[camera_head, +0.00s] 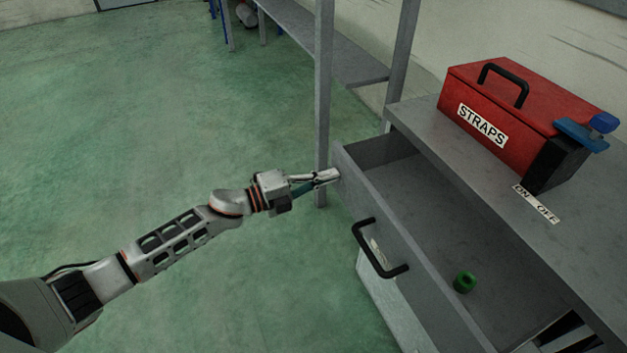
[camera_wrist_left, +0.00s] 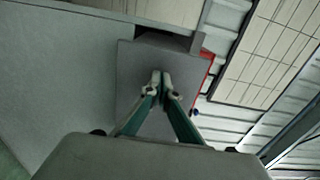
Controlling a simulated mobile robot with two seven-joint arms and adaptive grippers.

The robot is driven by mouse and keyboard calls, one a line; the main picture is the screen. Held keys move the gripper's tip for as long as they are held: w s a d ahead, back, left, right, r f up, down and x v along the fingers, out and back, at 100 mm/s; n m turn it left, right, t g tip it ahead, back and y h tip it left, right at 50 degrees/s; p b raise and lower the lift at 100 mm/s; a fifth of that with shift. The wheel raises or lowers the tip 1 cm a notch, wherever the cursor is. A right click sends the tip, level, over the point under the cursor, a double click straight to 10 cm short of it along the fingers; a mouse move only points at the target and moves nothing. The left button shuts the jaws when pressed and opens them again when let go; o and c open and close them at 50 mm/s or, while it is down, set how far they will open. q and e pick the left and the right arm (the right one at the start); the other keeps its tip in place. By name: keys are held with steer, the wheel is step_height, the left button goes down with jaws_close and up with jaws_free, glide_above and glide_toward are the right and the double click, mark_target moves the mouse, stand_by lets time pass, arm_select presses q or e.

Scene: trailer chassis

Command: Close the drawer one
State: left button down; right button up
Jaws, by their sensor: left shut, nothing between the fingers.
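The grey drawer (camera_head: 420,268) is pulled open from under a grey bench top on the right of the head view. Its front carries a black bar handle (camera_head: 380,262) and a small pale label. A small green ring-shaped object (camera_head: 464,282) lies inside on the drawer floor. My left gripper (camera_head: 336,174) is shut and empty, with its fingertips at the far left end of the drawer front; I cannot tell whether they touch it. In the left wrist view the shut fingertips (camera_wrist_left: 160,80) point at a grey panel (camera_wrist_left: 140,65). My right gripper is not in view.
A red box marked STRAPS (camera_head: 510,115) stands on the bench top (camera_head: 420,122), beside a blue clamp-like part (camera_head: 590,130) and an ON OFF label (camera_head: 536,204). Grey uprights (camera_head: 323,80) and a shelf stand behind the gripper. The green floor (camera_head: 150,130) at left is clear.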

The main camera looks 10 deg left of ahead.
arm_select(q)
steer(key=b+x, duration=0.1)
steer(key=x, duration=0.9)
steer(key=shift+s+f, duration=0.1)
steer(key=b+x, duration=0.2)
steer(key=x, duration=0.5)
steer(key=shift+d+f, duration=0.1)
steer(key=shift+d, duration=0.05)
steer(key=shift+w+d, duration=0.5)
steer(key=shift+w, duration=0.05)
steer(key=shift+r, duration=0.3)
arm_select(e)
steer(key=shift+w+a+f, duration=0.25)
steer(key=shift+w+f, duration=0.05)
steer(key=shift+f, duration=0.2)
arm_select(q)
steer(key=shift+r, duration=0.1)
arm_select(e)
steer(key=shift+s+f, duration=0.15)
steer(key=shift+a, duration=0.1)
